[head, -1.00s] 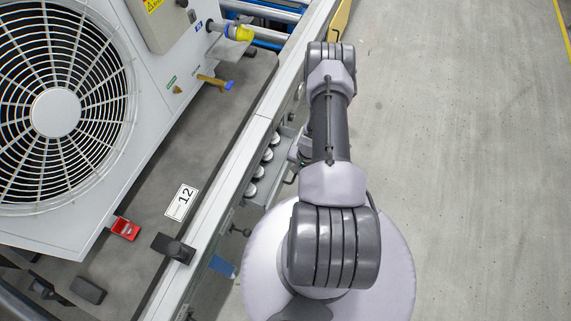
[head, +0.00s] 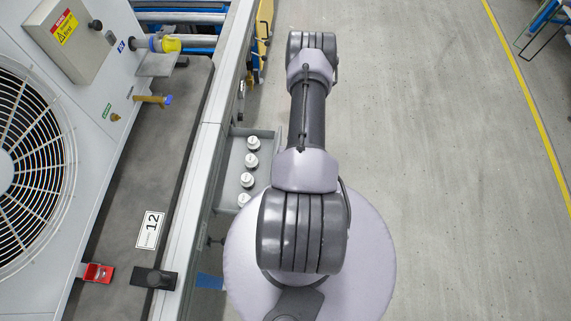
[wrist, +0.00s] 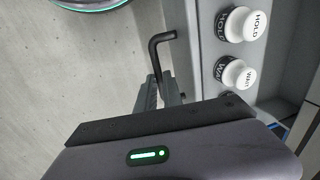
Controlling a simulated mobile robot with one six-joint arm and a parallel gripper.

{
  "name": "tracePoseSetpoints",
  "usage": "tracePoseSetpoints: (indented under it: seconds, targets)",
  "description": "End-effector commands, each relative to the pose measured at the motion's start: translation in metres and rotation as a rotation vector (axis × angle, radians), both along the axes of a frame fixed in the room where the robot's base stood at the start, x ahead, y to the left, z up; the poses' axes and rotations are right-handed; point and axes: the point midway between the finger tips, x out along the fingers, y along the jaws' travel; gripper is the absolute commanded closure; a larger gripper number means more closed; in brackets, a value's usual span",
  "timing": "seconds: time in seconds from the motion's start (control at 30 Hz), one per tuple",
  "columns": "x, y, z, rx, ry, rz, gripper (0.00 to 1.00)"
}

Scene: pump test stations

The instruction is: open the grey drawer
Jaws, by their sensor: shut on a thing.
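The grey drawer (head: 234,160) stands pulled out from the bench side in the head view, left of my arm. Several white round knob-like pieces sit in a row in it. The wrist view shows two of them, marked HOLD and WAIT, beside the drawer's grey front wall (wrist: 195,45). A black bent handle (wrist: 161,40) sticks out at that front. My gripper (wrist: 160,92) is shut on the handle, its fingers at the lower part of it. In the head view my own arm hides the gripper and the handle.
The bench (head: 140,215) along the left carries a large fan unit (head: 95,110), a number 12 label (head: 150,230), a red part (head: 97,272) and a black block (head: 153,279). Open concrete floor (head: 430,180) lies to the right, with a yellow line (head: 530,110) beyond.

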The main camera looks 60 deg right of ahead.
Motion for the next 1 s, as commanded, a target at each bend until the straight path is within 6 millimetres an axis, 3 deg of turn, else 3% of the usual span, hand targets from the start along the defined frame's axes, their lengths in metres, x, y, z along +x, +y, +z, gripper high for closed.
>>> tracePoseSetpoints:
  seconds: [0.1,0.13,0.23,0.6,0.77,1.0]
  targets:
    - [0.001,-0.001,0.000,-0.001,0.000,0.000,1.00]
    - [0.001,-0.001,0.000,-0.001,0.000,0.000,0.87]
    - [0.001,-0.001,0.000,-0.001,0.000,0.000,0.68]
    - [0.000,-0.001,0.006,-0.001,0.000,0.000,0.67]
    - [-0.005,-0.003,0.038,-0.003,-0.001,-0.001,0.67]
    - [-0.017,-0.008,0.114,-0.002,-0.001,0.001,0.67]
